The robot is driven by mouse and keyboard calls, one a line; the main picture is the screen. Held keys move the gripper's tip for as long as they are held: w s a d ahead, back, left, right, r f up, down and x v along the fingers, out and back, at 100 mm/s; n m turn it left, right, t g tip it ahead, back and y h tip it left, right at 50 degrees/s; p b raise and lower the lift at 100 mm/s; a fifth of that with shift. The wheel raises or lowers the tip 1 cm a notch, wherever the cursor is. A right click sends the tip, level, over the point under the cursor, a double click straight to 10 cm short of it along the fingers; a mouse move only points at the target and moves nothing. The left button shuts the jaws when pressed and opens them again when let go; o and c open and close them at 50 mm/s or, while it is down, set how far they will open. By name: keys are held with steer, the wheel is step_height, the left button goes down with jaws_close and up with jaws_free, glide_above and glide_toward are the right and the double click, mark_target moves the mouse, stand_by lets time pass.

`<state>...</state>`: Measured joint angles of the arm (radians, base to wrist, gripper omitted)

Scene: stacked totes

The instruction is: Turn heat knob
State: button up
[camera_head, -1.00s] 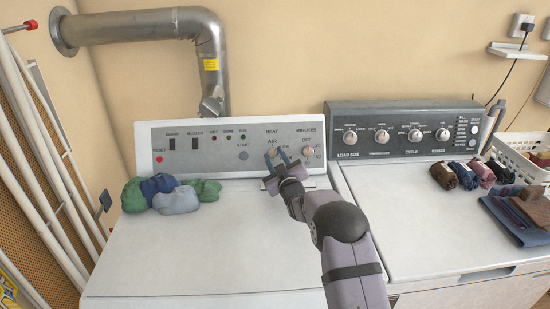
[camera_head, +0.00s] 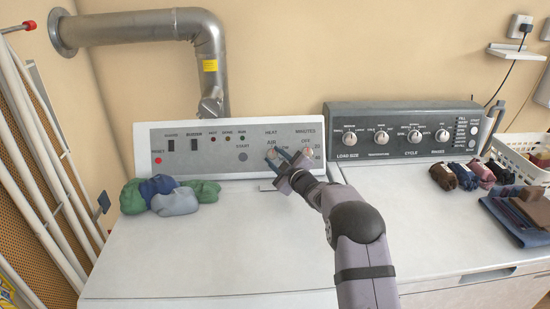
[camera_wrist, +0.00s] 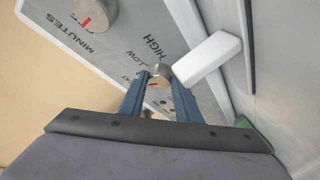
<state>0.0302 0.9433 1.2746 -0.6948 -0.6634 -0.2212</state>
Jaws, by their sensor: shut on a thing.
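The heat knob (camera_head: 270,153) is a small round metal knob on the grey control panel (camera_head: 220,140) of the left white machine, under the HEAT label. My gripper (camera_head: 280,156) reaches it from the lower right, its blue fingers around the knob. In the wrist view the knob (camera_wrist: 158,72) sits between the two fingertips (camera_wrist: 160,80), with a red mark on its face and the HIGH and LOW lettering close by. The fingers are shut on it and partly hide it in the head view. The knob's exact pointer angle cannot be read.
The minutes knob (camera_head: 307,153) is just right of my fingers. A white block-shaped part (camera_wrist: 208,60) lies close beside the fingers in the wrist view. The second machine's dark panel (camera_head: 400,130) stands right.

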steer(key=shift+d+r+n+g+p, duration=0.1)
steer(key=shift+n+g+p, duration=0.25)
steer(key=shift+n, duration=0.45)
steer(key=shift+y, duration=0.4)
steer(key=o, duration=1.1)
steer(key=shift+c, duration=0.2)
steer(key=b+v, duration=0.2)
steer(key=v, duration=0.5)
steer(key=shift+s, duration=0.15)
